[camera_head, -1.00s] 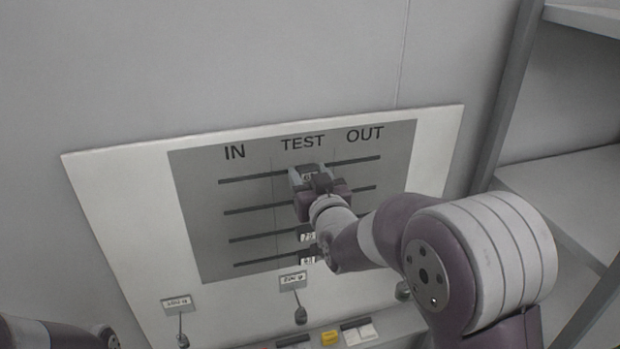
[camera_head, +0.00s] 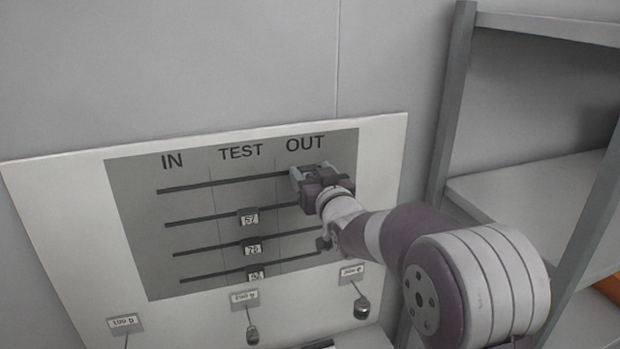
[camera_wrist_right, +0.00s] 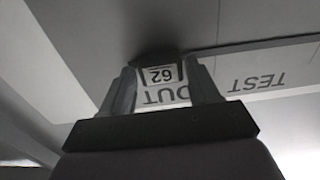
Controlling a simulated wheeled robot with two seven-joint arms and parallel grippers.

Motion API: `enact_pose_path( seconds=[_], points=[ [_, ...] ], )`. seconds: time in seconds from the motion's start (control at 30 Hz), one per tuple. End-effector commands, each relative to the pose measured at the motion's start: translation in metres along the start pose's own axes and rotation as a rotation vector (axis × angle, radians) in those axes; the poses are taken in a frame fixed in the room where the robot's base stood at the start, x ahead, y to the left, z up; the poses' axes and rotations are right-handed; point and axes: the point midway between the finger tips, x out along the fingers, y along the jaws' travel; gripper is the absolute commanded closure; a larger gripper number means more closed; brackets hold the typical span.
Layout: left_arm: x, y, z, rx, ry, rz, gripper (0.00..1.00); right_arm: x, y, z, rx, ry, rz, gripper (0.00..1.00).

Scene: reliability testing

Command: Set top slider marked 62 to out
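The grey slider panel (camera_head: 130,215) has IN, TEST and OUT columns and several horizontal slots. In the right wrist view the slider marked 62 (camera_wrist_right: 160,74) sits between the two fingers of my right gripper (camera_wrist_right: 163,88), and the OUT lettering shows just behind it. In the head view my right gripper (camera_head: 310,176) is at the top slot (camera_head: 220,184), under the word OUT, and hides the top slider. The fingers appear closed on its sides. My left gripper is not in view.
Lower sliders, one marked 57 (camera_head: 248,217) and one marked 72 (camera_head: 252,246), sit in the TEST column. Labelled hanging weights (camera_head: 253,335) are below the panel. A grey shelf (camera_head: 520,190) stands at the right, close to my right arm.

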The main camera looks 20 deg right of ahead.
Motion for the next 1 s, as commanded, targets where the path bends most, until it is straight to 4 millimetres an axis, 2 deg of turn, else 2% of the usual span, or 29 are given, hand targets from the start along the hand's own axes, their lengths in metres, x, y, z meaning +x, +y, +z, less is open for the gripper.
enact_pose_path(
  seconds=[0.3, 0.43, 0.57, 0.8, 1.0],
  points=[
    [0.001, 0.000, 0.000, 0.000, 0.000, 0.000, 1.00, -0.001, -0.001, 0.002, 0.000, -0.004, -0.001, 0.28],
    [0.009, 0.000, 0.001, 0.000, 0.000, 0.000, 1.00, -0.011, -0.001, 0.004, -0.001, -0.003, -0.002, 0.28],
    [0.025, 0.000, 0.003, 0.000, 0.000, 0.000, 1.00, -0.038, 0.000, 0.007, 0.000, -0.001, -0.001, 0.28],
    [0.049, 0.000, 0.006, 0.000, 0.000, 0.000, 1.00, -0.100, 0.002, 0.006, -0.001, -0.001, 0.000, 0.28],
    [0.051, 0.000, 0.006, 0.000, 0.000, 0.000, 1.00, -0.124, 0.002, 0.002, 0.002, -0.003, 0.001, 0.28]
  ],
)
